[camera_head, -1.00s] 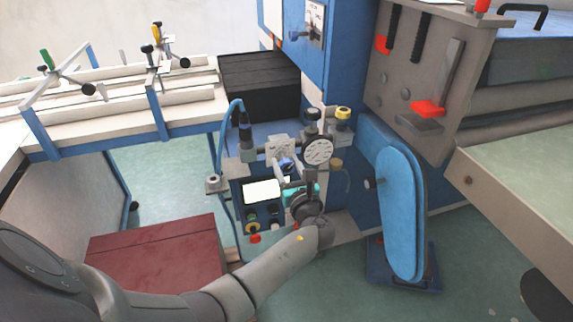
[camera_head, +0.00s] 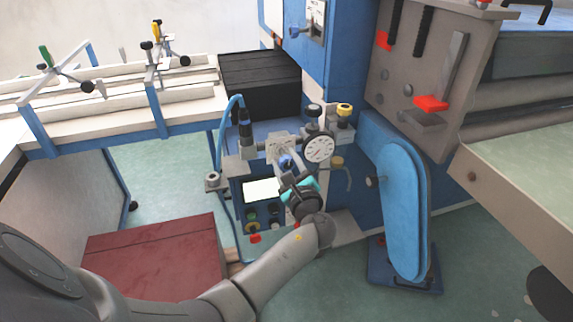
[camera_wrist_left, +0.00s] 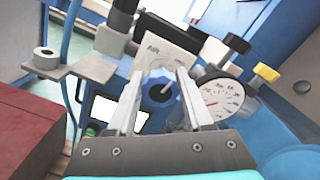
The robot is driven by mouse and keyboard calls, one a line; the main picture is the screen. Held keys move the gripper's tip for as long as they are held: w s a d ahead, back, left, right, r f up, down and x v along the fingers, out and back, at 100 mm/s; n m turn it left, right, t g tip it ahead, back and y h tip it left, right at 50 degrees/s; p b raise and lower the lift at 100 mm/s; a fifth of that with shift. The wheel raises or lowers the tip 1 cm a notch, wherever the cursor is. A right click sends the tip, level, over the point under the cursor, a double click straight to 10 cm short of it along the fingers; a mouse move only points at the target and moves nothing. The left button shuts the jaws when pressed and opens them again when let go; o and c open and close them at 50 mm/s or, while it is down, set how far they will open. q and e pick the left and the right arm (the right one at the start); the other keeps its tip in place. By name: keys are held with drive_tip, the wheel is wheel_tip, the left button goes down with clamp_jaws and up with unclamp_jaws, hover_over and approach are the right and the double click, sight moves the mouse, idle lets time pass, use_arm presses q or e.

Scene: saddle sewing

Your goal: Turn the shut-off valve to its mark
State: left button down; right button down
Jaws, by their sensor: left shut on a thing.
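The shut-off valve's blue knob (camera_head: 286,162) sits in front of a pale plate on the machine's air unit. In the left wrist view the blue knob (camera_wrist_left: 161,94) shows a dark round centre, between the fingers. My left gripper (camera_head: 287,170) is shut on it, one finger on each side; the fingers (camera_wrist_left: 160,76) look tilted against the plate. The plate (camera_wrist_left: 165,45) reads "AIR"; its other small lettering is too small to read, and I cannot make out the mark. The fingers hide part of the plate. My right gripper is not in view.
A round dial gauge (camera_head: 319,149) and a yellow-topped knob (camera_head: 344,110) stand close right of the valve. A control box with a lit screen (camera_head: 262,190) is below. A blue hose (camera_head: 222,135) runs at left. A blue guard (camera_head: 402,205) stands to the right.

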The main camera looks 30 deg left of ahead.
use_arm(q)
drive_tip(key=shift+f+n, duration=0.2)
drive_tip(key=shift+n, duration=0.3)
drive_tip(key=n+b, duration=0.3)
drive_tip(key=n, duration=0.1)
drive_tip(key=shift+f+n, duration=0.1)
drive_tip(key=shift+n, duration=0.2)
drive_tip(key=n+b, duration=0.2)
drive_tip(key=n, duration=0.2)
drive_tip(key=shift+b, duration=0.4)
drive_tip(key=shift+n+b, duration=0.55)
drive_tip(key=shift+n, duration=0.45)
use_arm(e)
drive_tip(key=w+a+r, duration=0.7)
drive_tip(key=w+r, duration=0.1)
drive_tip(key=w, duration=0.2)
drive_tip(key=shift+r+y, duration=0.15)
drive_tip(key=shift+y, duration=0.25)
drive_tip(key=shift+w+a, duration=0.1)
use_arm(q)
drive_tip(key=shift+c, duration=1.5)
unclamp_jaws()
drive_tip(key=shift+s, duration=0.1)
